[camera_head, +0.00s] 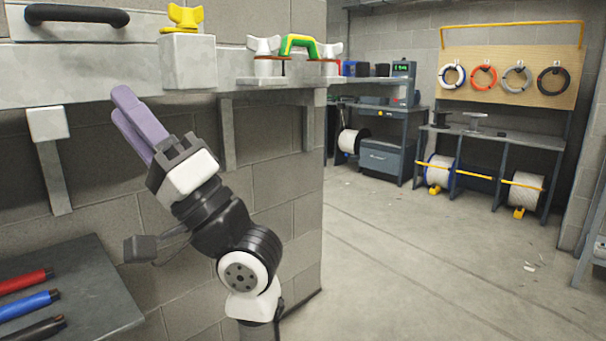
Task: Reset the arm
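My gripper (121,104) has two purple fingers and a grey and white body. It is raised in front of the block wall at the left, with its fingers pointing up and left. The fingers lie side by side with no clear gap, and I see nothing held between them. My black and white arm is bent below it. The fingertips appear just below the grey ledge (75,75); their distance from the wall is hard to tell.
A yellow knob (185,17) sits on a white block. A green and yellow handle (299,44) stands between white knobs on the ledge. Red, blue and black rods (28,305) lie on a dark table at lower left. Open floor (430,260) lies right, before benches with cable spools (440,172).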

